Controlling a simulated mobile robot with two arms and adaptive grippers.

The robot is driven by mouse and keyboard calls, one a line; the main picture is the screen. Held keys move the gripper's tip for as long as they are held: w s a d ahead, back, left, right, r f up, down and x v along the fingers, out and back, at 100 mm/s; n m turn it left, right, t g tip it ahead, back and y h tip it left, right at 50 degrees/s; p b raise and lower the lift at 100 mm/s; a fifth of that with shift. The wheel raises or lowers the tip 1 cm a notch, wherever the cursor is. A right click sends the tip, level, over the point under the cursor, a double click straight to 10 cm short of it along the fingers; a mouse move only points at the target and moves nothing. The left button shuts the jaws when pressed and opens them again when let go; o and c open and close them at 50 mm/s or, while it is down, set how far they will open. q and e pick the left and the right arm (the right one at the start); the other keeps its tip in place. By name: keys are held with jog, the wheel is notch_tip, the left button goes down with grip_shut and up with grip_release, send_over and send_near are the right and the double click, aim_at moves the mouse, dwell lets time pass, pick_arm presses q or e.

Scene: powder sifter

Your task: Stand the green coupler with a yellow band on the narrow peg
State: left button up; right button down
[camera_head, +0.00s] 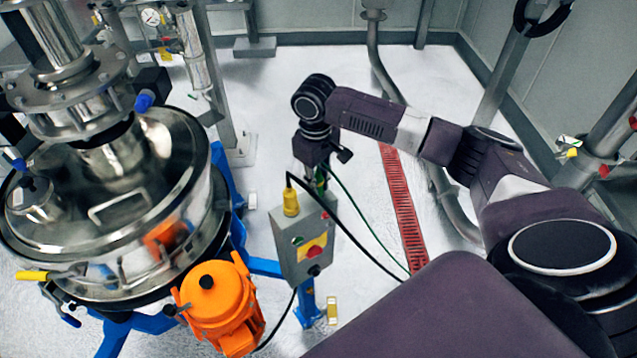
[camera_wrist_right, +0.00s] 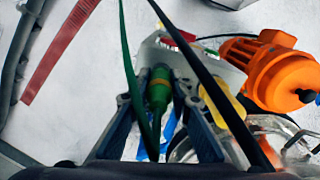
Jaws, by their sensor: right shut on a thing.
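The green coupler with a yellow band (camera_wrist_right: 158,90) is between the fingers of my right gripper (camera_wrist_right: 165,105) in the right wrist view. The fingers are shut on it. In the head view my right gripper (camera_head: 318,176) points down over the top right of the grey control box (camera_head: 303,242), and a bit of the green coupler (camera_head: 321,180) shows below it. A thin green cable (camera_head: 355,215) runs from there down to the right. I cannot make out the narrow peg or whether the coupler touches the box. My left gripper is not in view.
A yellow plug (camera_head: 291,203) with a black cable stands on the box close left of my gripper; it also shows in the wrist view (camera_wrist_right: 227,112). An orange motor (camera_head: 218,302) and a steel vessel (camera_head: 110,210) are further left. Floor is clear behind the gripper.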

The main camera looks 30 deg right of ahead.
jog(key=shift+f, duration=0.1)
jog(key=c, duration=1.7)
grip_release()
jog(key=r, duration=1.2)
jog(key=shift+a, duration=0.25)
